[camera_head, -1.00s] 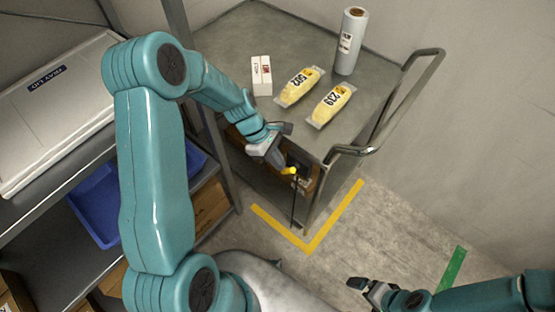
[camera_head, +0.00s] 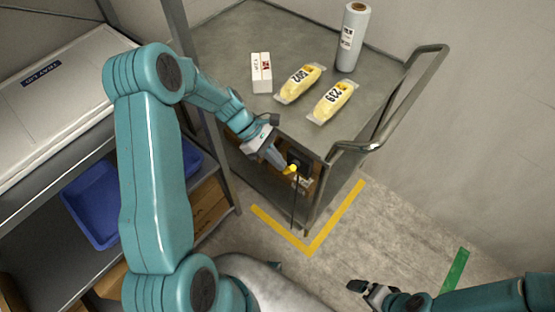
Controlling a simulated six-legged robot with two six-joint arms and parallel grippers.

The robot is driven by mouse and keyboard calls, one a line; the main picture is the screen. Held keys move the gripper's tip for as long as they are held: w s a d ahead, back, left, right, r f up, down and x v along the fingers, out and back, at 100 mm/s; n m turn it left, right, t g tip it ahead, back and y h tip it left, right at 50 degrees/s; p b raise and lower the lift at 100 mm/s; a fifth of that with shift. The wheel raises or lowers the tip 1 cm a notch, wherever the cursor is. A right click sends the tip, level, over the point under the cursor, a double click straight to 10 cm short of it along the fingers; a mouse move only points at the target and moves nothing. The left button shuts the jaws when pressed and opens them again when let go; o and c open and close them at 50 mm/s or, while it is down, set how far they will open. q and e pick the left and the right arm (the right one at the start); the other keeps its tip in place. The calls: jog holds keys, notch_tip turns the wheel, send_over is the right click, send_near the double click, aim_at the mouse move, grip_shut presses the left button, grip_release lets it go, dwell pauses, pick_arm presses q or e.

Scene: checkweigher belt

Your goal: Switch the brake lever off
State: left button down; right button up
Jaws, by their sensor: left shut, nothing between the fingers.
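The lever's pivot is hard to make out. My right gripper (camera_head: 360,288) is low at the right, over the floor and away from the cart; its finger gap is too small to judge.
On the cart top stand a white box (camera_head: 261,73), two yellow packs (camera_head: 299,83) (camera_head: 333,102) and a wrapped roll (camera_head: 352,38). The cart's handle (camera_head: 415,95) is at right. A shelf with a blue bin (camera_head: 92,205) is at left. Yellow tape (camera_head: 335,217) marks the floor.

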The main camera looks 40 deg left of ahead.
pick_arm(q)
jog(key=f+h+b, duration=0.1)
jog(key=h+b, duration=0.1)
jog(key=d+f+h+b, duration=0.1)
jog(key=h, duration=0.1)
jog(key=d+f+h+b, duration=0.1)
jog(key=h+b, duration=0.1)
jog(key=h, duration=0.1)
jog(key=shift+f+n+b, duration=0.3)
jog(key=shift+f+b, duration=0.05)
jog(key=shift+f, duration=0.05)
dwell(0.4)
dwell(0.4)
notch_tip(320, 180, up, 20)
jog(key=p, duration=0.2)
dwell(0.4)
